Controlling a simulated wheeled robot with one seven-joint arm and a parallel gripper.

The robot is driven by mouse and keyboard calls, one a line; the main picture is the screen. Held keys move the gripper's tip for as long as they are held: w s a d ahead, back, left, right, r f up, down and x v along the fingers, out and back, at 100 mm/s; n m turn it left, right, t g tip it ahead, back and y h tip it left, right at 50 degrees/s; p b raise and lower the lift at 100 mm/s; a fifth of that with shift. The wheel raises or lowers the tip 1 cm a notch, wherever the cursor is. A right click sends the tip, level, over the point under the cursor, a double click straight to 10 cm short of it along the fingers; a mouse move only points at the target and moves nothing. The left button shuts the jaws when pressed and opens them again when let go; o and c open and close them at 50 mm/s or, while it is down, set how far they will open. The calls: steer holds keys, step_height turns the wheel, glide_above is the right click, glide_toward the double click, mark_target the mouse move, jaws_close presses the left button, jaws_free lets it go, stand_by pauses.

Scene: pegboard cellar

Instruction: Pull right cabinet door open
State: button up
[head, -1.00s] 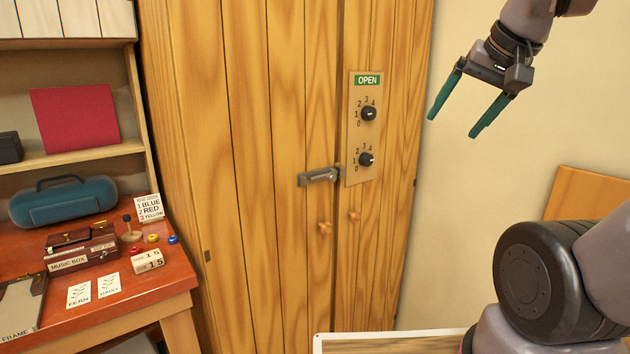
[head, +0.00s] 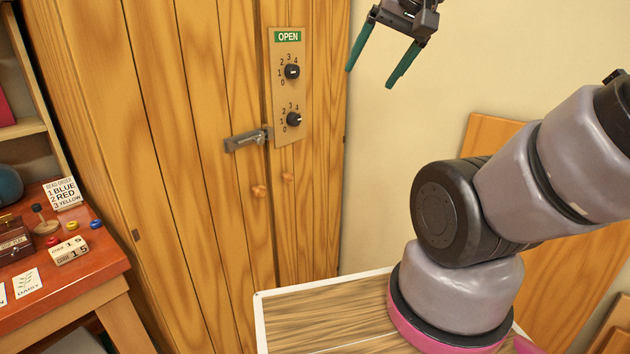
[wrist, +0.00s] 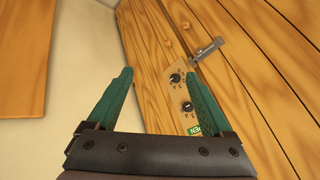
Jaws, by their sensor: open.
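The wooden cabinet's right door (head: 318,200) is narrow and looks closed, with a small round wooden knob (head: 287,177) near its left edge. The left door (head: 190,150) has its own knob (head: 259,191) and a grey metal latch (head: 246,140) that reaches to the seam. A panel (head: 289,90) with two black dials and a green OPEN sign is on the right door; it also shows in the wrist view (wrist: 178,92). My gripper (head: 367,77) is open and empty, up and to the right of the panel, apart from the door.
A red-brown desk (head: 75,275) with a music box, cards and coloured buttons stands at the left. A wooden board (head: 490,135) leans on the wall at the right. The wall beside the cabinet is bare.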

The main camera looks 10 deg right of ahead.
steer(key=w+a+f+m+g+y, duration=0.6)
steer(key=w+a+f+m+y, duration=0.3)
steer(key=w+a+f+y, duration=0.55)
steer(key=w+d+f+m+t, duration=0.5)
steer(key=w+f+m+t, duration=0.25)
steer(key=w+f, duration=0.35)
steer(key=m+t+h, duration=0.6)
steer(key=m, duration=0.2)
glide_toward(291, 178)
steer(key=x, duration=0.8)
steer(key=shift+a, duration=0.2)
jaws_close()
